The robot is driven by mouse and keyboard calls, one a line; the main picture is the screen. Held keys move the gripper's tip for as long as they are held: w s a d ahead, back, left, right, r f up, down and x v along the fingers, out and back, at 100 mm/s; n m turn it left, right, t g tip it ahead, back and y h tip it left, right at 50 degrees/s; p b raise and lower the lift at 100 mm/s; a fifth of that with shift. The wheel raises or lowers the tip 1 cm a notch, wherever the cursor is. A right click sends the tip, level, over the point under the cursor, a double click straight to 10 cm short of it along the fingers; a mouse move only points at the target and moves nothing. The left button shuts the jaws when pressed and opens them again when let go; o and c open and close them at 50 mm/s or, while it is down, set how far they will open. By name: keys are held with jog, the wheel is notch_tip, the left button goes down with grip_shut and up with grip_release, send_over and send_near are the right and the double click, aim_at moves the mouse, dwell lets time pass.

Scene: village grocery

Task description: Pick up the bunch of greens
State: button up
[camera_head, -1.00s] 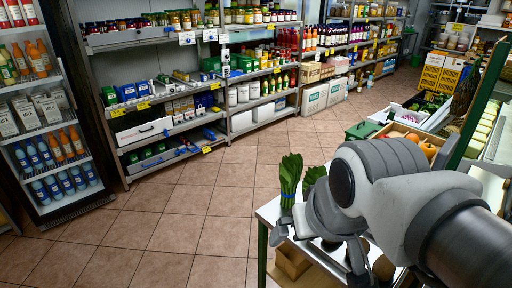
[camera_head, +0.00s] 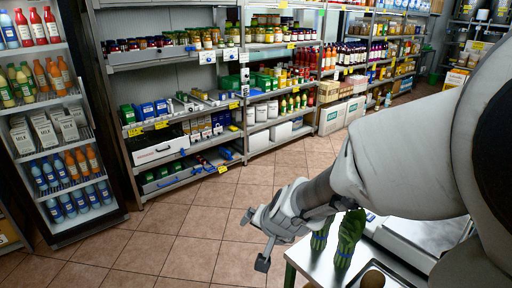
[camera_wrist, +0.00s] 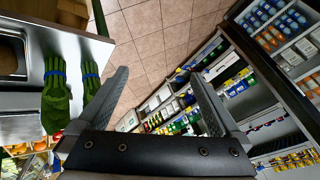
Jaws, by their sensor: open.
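Two bunches of leafy greens with blue bands lie side by side at the edge of a metal-topped table (camera_head: 303,262). In the head view one bunch (camera_head: 349,238) shows beside my arm, and the other (camera_head: 320,237) is partly covered by my arm. The wrist view shows one bunch (camera_wrist: 55,95) in full at left and the other (camera_wrist: 90,82) partly behind a finger. My gripper (camera_head: 254,240) is open and empty, out past the table's edge, left of the greens in the head view. Its spread fingers (camera_wrist: 158,80) point over the floor, and neither visibly holds greens.
A stocked shelf unit (camera_head: 165,125) stands across the aisle, with a drinks fridge (camera_head: 60,150) at left. The tiled floor (camera_head: 190,250) between is clear.

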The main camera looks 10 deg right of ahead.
jog(key=w+d+f+m+h+p, duration=0.1)
jog(key=w+d+f+m+h, duration=0.15)
jog(key=d+f+h, duration=0.2)
jog(key=m+h+p, duration=0.2)
jog(key=m+h, duration=0.1)
jog(key=h, duration=0.5)
send_near(344, 228)
jog(key=shift+h, duration=0.25)
jog(key=x, duration=1)
jog(key=shift+w+f+b, duration=0.15)
jog(key=shift+f+b, duration=0.05)
jog(key=shift+b, duration=0.2)
jog(key=shift+p+x, duration=0.45)
jog(key=shift+x, duration=2.3)
jog(key=shift+f, duration=0.1)
jog(key=shift+c, duration=0.3)
grip_shut()
